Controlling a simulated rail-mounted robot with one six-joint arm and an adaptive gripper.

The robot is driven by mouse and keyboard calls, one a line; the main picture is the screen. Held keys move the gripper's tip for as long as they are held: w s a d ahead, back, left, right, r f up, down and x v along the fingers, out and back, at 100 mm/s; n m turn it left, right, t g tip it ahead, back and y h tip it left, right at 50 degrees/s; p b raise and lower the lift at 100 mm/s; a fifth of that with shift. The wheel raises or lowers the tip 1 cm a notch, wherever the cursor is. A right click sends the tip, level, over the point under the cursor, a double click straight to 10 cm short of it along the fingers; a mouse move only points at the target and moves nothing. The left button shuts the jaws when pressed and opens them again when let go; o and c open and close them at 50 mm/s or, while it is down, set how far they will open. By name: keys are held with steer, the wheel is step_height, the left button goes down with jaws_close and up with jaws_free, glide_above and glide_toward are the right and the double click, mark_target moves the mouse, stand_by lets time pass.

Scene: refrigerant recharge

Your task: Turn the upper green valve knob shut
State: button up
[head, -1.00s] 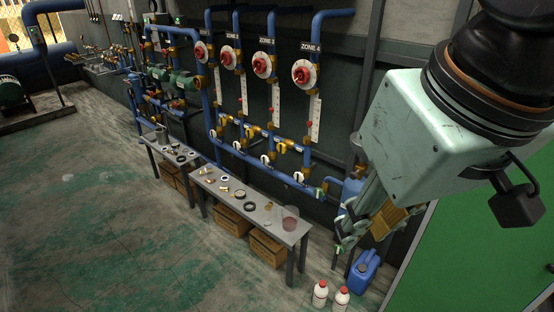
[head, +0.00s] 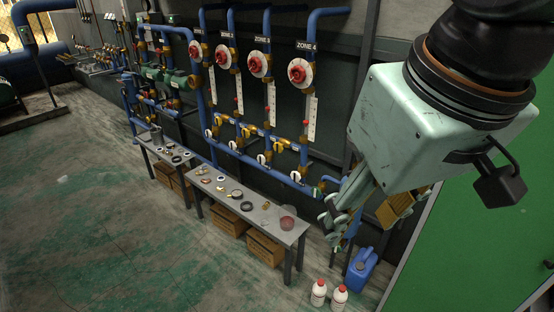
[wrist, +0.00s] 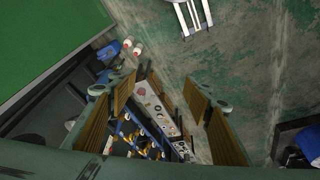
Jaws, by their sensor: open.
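My gripper (head: 345,222) is open and empty, in front of the lower right end of the blue pipework. In the wrist view, its two fingers with ribbed brown pads (wrist: 158,95) are spread wide with nothing between them touching. A small green part (head: 318,191) shows on the pipe just left of the fingers in the head view; it is too small to tell whether it is a valve knob. I cannot make out an upper green knob. The fingers hide part of the pipework behind them.
A grey bench (head: 272,227) with small parts stands below the pipes. Two white bottles (head: 318,293) and a blue jerrycan (head: 361,270) stand on the floor. Red round dials (head: 301,73) line the wall pipes. A green panel (head: 470,255) fills the right.

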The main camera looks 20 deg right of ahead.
steer(key=w+d+f+n+g+h+p, duration=0.2)
steer(key=w+d+f+n+h, duration=0.1)
steer(key=w+d, duration=0.55)
steer(key=w+d+f+n+g+h+p, duration=0.1)
steer(key=w+d+f+n+g+h, duration=0.25)
steer(key=w, duration=0.85)
steer(key=w+d+f+n+g+h+p, duration=0.15)
steer(key=w+d+h, duration=0.25)
steer(key=w+d, duration=0.5)
steer(key=w+f+n+t+h+p, duration=0.1)
steer(key=w+f+n, duration=0.15)
steer(key=w, duration=0.35)
steer(key=w+f+n+t+h+p, duration=0.1)
steer(key=w+f+n+h, duration=0.1)
steer(key=w+f, duration=0.25)
steer(key=w+f+n+t+h+p, duration=0.2)
steer(key=w+f+n+t+h, duration=0.3)
steer(key=w+f, duration=1.05)
steer(key=w+a+f+n+t+y, duration=0.25)
steer(key=f+n, duration=0.25)
steer(key=f, duration=0.8)
steer(key=n+t+y+p, duration=0.1)
steer(key=n+t+p, duration=0.1)
steer(key=n+t, duration=0.2)
glide_toward(315, 192)
steer(key=v, duration=0.3)
steer(key=shift+s+a+r, duration=0.1)
steer(key=shift+a+r, duration=0.05)
steer(key=shift+r, duration=0.1)
